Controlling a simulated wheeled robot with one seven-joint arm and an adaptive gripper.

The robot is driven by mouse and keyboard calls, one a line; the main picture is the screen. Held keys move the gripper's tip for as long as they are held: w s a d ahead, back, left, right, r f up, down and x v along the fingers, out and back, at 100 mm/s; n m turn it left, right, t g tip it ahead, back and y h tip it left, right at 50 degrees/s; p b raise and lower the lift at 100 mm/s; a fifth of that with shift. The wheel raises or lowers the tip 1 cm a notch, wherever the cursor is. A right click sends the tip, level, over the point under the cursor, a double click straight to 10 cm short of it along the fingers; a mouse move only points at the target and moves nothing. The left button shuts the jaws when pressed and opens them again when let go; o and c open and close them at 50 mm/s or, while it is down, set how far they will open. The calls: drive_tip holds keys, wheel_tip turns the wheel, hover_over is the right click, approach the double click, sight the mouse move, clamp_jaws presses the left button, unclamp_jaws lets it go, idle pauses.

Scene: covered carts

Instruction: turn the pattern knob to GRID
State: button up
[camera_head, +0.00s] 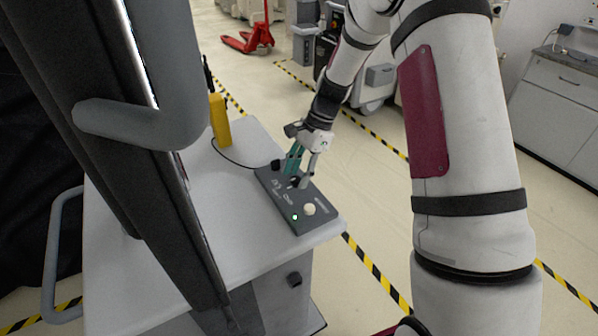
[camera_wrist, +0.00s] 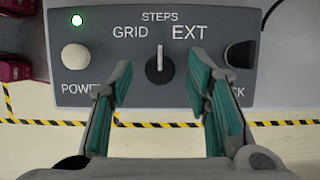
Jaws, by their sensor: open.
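The pattern knob (camera_wrist: 160,70) is a dark round knob on the grey control panel (camera_wrist: 100,15). Its white pointer line points straight up at the label STEPS, with GRID to the upper left and EXT to the upper right. My gripper (camera_wrist: 161,82) is open, with one teal-padded finger on each side of the knob and a gap to it on both sides. In the head view my gripper (camera_head: 300,172) is down at the panel (camera_head: 311,226), and its fingers hide the knob there.
A white POWER button (camera_wrist: 76,57) and a lit green lamp (camera_wrist: 77,20) are left of the knob. A black knob (camera_wrist: 240,54) is right of it, its label partly hidden. The panel lies on a white cart top (camera_head: 245,245); a yellow device (camera_head: 220,120) stands behind.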

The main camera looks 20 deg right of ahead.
drive_tip(key=shift+f, duration=0.1)
clamp_jaws()
drive_tip(key=shift+w+n+b, duration=0.1)
drive_tip(key=shift+n+b, duration=0.2)
drive_tip(key=shift+n, duration=0.1)
drive_tip(key=n+b, duration=0.1)
drive_tip(key=n+g+h+b, duration=0.1)
drive_tip(key=n, duration=0.1)
drive_tip(key=shift+w+a+f+n+g, duration=0.1)
drive_tip(key=shift+w+n+g, duration=0.05)
drive_tip(key=shift+n+g, duration=0.15)
drive_tip(key=shift+n+g+h+b, duration=0.6)
drive_tip(key=shift+n+b, duration=0.5)
drive_tip(key=shift+n, duration=1.2)
